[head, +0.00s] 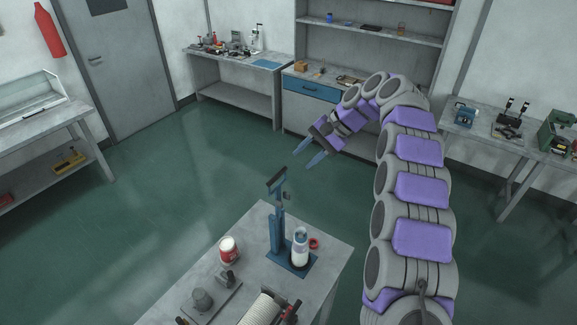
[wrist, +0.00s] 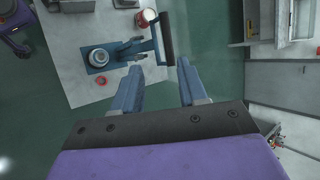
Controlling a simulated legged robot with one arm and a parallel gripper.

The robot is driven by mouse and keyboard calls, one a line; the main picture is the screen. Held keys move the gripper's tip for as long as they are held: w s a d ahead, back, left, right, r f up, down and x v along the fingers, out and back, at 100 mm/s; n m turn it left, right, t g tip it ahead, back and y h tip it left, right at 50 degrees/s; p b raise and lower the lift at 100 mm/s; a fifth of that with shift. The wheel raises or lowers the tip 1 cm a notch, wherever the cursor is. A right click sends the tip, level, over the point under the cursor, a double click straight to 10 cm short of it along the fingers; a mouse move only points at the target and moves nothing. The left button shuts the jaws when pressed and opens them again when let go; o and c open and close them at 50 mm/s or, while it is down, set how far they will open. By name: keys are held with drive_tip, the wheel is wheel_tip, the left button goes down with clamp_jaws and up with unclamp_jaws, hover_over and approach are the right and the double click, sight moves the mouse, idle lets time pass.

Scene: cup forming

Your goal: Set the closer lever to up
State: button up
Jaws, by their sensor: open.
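The closer (head: 276,229) is a blue upright stand on a grey table. Its lever ends in a black crossbar handle (head: 277,180) above the column. In the wrist view the blue closer base (wrist: 97,68) is at left, and the black handle (wrist: 167,37) lies just beyond the fingertips. A white bottle (head: 300,249) stands on the closer's base; from above it shows as a round top (wrist: 98,57). My gripper (head: 310,153) is open and empty, above and to the right of the handle in the head view. In the wrist view its fingers (wrist: 158,68) point toward the handle, apart from it.
A red-and-white can (head: 229,250) stands left of the closer. A red ring (head: 314,243) lies beside the bottle. A grey fixture (head: 203,299) and a ribbed roll (head: 262,308) sit at the table's near side. Benches line the walls; the green floor between is clear.

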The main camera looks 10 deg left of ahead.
drive_tip(key=shift+s+d+v, duration=0.3)
drive_tip(key=shift+s+v, duration=0.15)
drive_tip(key=shift+v, duration=1.8)
drive_tip(key=s+d+f+h+b, duration=0.1)
drive_tip(key=s+d+f+b, duration=0.1)
drive_tip(key=s+d+b, duration=0.3)
drive_tip(key=s+f+h+b, duration=0.1)
drive_tip(key=s+f+b, duration=0.15)
drive_tip(key=s, duration=0.55)
drive_tip(key=s+d+f+h+b, duration=0.1)
drive_tip(key=s+d+f+b, duration=0.2)
drive_tip(key=s, duration=0.3)
drive_tip(key=s+d+f+n+h+b, duration=0.1)
drive_tip(key=s+d+f+b, duration=0.4)
drive_tip(key=s+f, duration=0.5)
drive_tip(key=s+d+f+n+h+b, duration=0.1)
drive_tip(key=s+d+f+h+b, duration=0.2)
drive_tip(key=s, duration=1.5)
drive_tip(key=d+f+b, duration=0.2)
drive_tip(key=d+f, duration=0.3)
drive_tip(key=f, duration=0.2)
drive_tip(key=shift+d+n+t+h, duration=0.25)
drive_tip(key=shift+n+t+h, duration=0.05)
